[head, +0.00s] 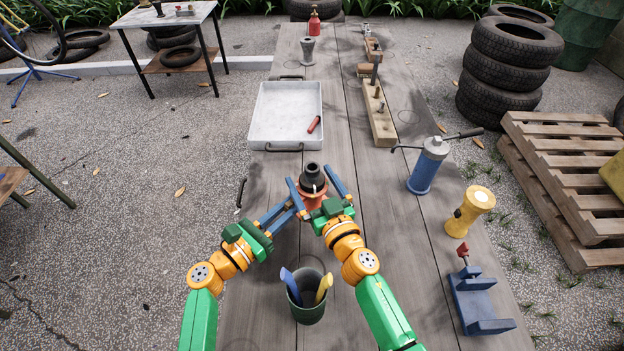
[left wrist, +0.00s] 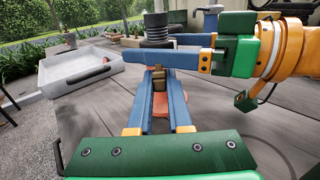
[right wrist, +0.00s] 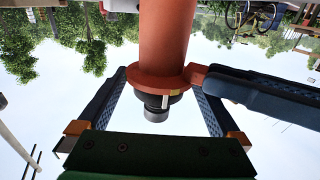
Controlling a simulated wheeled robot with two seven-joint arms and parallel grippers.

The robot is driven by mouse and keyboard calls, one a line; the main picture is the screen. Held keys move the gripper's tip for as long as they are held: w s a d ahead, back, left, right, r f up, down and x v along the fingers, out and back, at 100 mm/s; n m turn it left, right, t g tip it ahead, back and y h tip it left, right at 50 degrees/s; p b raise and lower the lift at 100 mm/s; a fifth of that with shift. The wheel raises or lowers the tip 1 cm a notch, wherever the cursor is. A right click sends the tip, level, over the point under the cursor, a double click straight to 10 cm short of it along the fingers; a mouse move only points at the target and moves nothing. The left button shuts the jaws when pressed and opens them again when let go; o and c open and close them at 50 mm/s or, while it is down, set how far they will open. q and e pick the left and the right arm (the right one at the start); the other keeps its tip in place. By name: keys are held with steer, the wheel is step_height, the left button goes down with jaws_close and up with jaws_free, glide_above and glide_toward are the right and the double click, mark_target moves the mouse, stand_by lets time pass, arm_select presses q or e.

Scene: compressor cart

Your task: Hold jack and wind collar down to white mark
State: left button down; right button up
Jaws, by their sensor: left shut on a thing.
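The jack (head: 312,200) stands upright on the bench, an orange-red body with a black ribbed collar (head: 313,182) on top. My left gripper (head: 297,200) is shut at the jack's side; in the left wrist view its fingertips close on a small olive-brown piece (left wrist: 159,79) in front of the orange body. My right gripper (head: 310,174) is open, one finger on each side of the collar, with gaps showing. The right wrist view shows the jack upside down, with its orange flange (right wrist: 160,82) and the dark collar (right wrist: 157,108) between the fingers. A small pale strip (right wrist: 173,92) shows beside the collar.
A cup with blue and yellow handles (head: 307,302) stands close in front of my arms. A white tray with a red item (head: 284,112) lies behind the jack.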

steer(key=v, duration=1.2)
